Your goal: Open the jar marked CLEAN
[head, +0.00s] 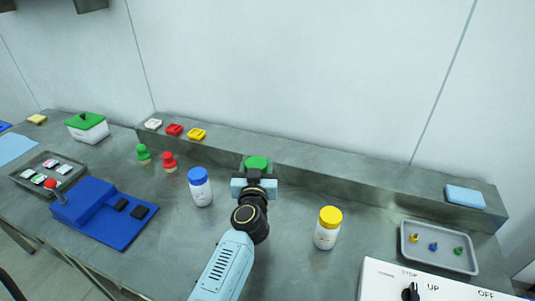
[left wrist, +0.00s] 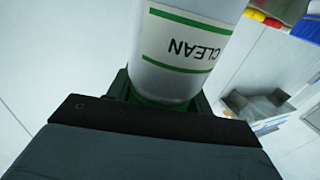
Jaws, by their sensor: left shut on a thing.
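The jar marked CLEAN (left wrist: 185,45) is white with a green-edged label, and it appears upside down in the left wrist view. Its green lid (head: 256,162) shows just beyond my left gripper (head: 254,186) in the head view. My left gripper is shut on the green lid, whose edge shows between the fingers in the left wrist view. The jar's body is hidden behind my gripper and arm in the head view. I cannot tell whether the jar touches the bench. My right gripper is not in view.
A blue-lidded jar (head: 200,188) stands left of my gripper and a yellow-lidded jar (head: 327,228) right. A raised ledge (head: 330,175) runs behind. A blue device (head: 100,212) is at left. A grey tray (head: 440,262) and white control panel (head: 385,283) are at right.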

